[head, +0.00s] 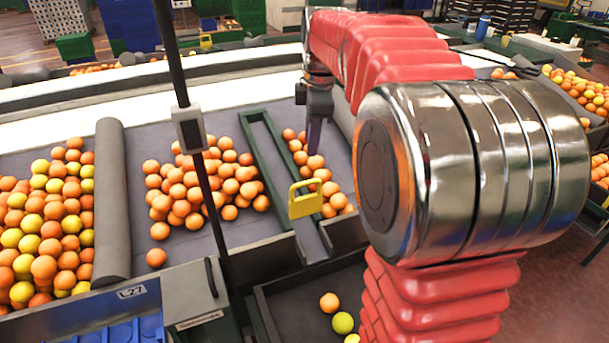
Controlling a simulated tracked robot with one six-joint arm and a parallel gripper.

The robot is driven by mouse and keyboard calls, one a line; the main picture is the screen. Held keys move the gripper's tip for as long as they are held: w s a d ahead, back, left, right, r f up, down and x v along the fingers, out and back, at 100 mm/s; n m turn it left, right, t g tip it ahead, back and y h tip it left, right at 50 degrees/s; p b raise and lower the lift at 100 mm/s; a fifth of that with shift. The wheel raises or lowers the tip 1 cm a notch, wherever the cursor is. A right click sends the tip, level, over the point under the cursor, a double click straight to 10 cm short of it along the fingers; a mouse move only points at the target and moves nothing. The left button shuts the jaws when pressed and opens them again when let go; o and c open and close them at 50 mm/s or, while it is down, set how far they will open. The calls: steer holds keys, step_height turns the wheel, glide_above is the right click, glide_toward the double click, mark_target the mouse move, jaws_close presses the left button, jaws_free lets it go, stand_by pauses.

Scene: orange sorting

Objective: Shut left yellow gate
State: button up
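A yellow gate (305,199) with a handle slot stands upright at the front end of a narrow green-edged channel (262,137). I cannot tell how far the gate is open or shut. A smaller yellow plate (206,41) shows far back, across the white belts. My gripper (314,145) hangs pointing down, above and behind the gate in the picture, by the right-hand oranges. It looks apart from the gate. Its fingers are dark and small, so their opening cannot be made out. My red-sleeved arm hides the area to the right.
Oranges (185,190) lie in the lane left of the channel, and more (320,175) lie to its right. A grey roller (111,200) bounds a mixed pile at far left. A dark post (205,190) stands in front. A dark bin (300,305) holds a few fruits below.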

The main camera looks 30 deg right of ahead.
mark_target(306, 182)
steer(key=shift+s+a+r+n, duration=0.1)
steer(key=shift+s+r+n, duration=0.05)
steer(key=shift+n, duration=0.7)
steer(key=shift+s+a+r+n, duration=0.1)
steer(key=shift+r+n, duration=0.05)
steer(key=shift+n, duration=0.7)
steer(key=x, duration=1.4)
steer(key=shift+s, duration=0.1)
steer(key=shift+c, duration=0.2)
jaws_close()
steer(key=shift+r, duration=0.1)
